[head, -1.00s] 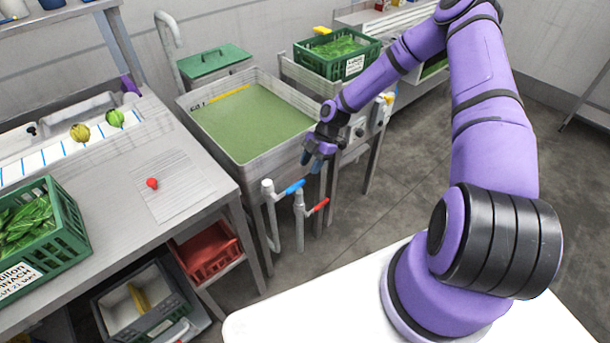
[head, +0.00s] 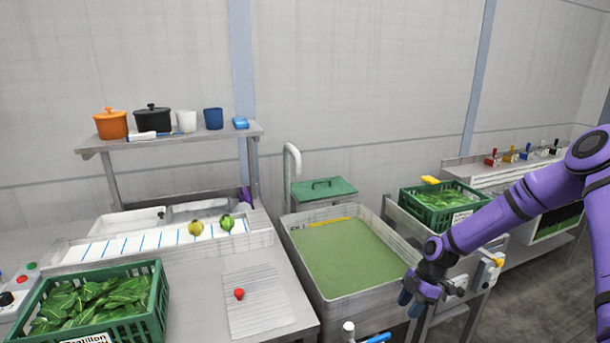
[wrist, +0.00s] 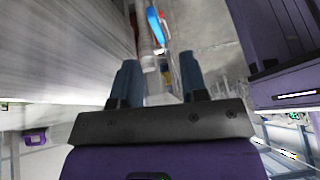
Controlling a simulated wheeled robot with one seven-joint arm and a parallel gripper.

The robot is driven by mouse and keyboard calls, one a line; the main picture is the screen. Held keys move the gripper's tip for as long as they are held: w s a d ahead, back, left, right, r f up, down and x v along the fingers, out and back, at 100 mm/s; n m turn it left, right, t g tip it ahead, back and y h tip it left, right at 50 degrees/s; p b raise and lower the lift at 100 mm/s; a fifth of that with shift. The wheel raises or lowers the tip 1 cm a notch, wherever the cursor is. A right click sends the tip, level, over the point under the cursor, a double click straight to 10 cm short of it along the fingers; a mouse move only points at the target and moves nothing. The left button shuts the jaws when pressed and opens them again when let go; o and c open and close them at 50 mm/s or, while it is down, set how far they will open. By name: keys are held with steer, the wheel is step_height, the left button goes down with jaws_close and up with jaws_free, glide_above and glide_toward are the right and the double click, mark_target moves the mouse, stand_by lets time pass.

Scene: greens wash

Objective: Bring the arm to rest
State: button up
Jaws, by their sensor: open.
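My purple arm reaches in from the right in the head view. My gripper (head: 412,302) hangs beside the front right corner of the wash tank (head: 303,270), which holds green water. In the wrist view my gripper (wrist: 160,85) shows two blue fingers spread apart with nothing between them. Past the fingers, a pipe with a blue handle (wrist: 155,25) shows. I cannot tell whether the gripper touches the tank.
A green crate of leaves (head: 155,300) stands on the left counter, near a red ball-like item (head: 239,294). A shelf (head: 200,139) with pots is at the back left. Grey floor shows at the lower right.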

steer(key=s+r+m+t+h, duration=0.1)
steer(key=s+r+m+h, duration=0.3)
steer(key=r, duration=1.2)
steer(key=s+r+m+t+h, duration=0.2)
steer(key=s+r+m, duration=0.4)
steer(key=r, duration=1)
steer(key=s+r+m+t, duration=0.2)
steer(key=s+r+m, duration=0.3)
steer(key=s, duration=0.5)
steer(key=s+a+r+m+t+y, duration=0.1)
steer(key=s+r+m+t, duration=0.1)
steer(key=s+r+m, duration=0.3)
steer(key=s+r, duration=0.4)
steer(key=s, duration=0.2)
steer(key=shift+s+a+m, duration=0.25)
steer(key=shift+m, duration=0.05)
